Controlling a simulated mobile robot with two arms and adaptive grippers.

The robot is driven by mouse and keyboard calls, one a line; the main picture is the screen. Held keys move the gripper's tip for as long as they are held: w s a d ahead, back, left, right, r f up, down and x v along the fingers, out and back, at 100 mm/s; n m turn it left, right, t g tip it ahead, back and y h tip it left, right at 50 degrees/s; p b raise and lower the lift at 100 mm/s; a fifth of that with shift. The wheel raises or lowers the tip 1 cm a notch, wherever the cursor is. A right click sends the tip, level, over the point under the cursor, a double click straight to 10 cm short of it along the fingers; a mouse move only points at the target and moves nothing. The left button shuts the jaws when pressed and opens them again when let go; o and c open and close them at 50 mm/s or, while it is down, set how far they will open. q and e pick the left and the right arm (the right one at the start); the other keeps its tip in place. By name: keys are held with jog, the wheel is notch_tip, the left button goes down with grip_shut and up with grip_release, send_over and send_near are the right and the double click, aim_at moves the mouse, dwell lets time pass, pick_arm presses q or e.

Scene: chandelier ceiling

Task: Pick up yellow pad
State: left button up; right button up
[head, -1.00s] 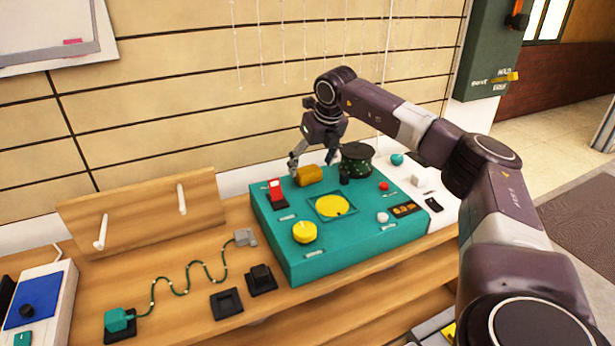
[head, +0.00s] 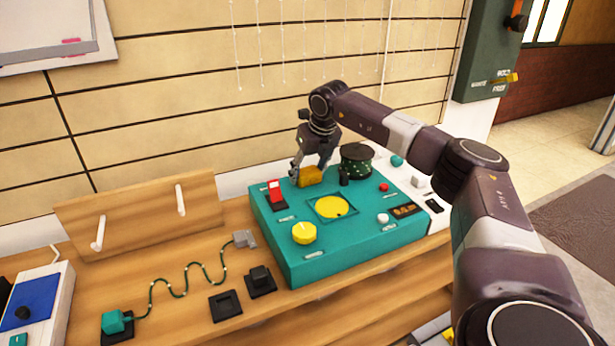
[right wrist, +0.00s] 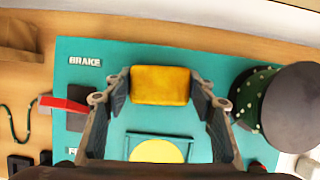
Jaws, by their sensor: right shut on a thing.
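The yellow pad (head: 310,177) is a small mustard-yellow block at the back of the teal control panel (head: 290,254). My right gripper (head: 308,171) reaches down over it from above, with a finger on either side, and is shut on it. In the right wrist view, the pad (right wrist: 160,85) sits between the two fingertips (right wrist: 160,90). I cannot tell whether the pad is lifted off the panel. My left gripper is not in view.
Near the pad are a red switch (head: 276,191), a dark green drum (head: 356,158) and a black knob (head: 344,175). A yellow round knob (head: 304,232) and a yellow disc (head: 331,207) are further forward. A wooden rack (head: 140,222) stands at left.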

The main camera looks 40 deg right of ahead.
jog(key=shift+r, duration=0.45)
notch_tip(320, 180, up, 9)
jog(key=shift+w+p, duration=0.1)
jog(key=shift+p, duration=1.1)
notch_tip(320, 180, up, 9)
jog(key=p, duration=0.2)
send_over(307, 170)
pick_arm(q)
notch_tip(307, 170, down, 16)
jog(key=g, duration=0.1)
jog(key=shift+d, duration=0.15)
pick_arm(e)
jog(key=shift+r, duration=0.55)
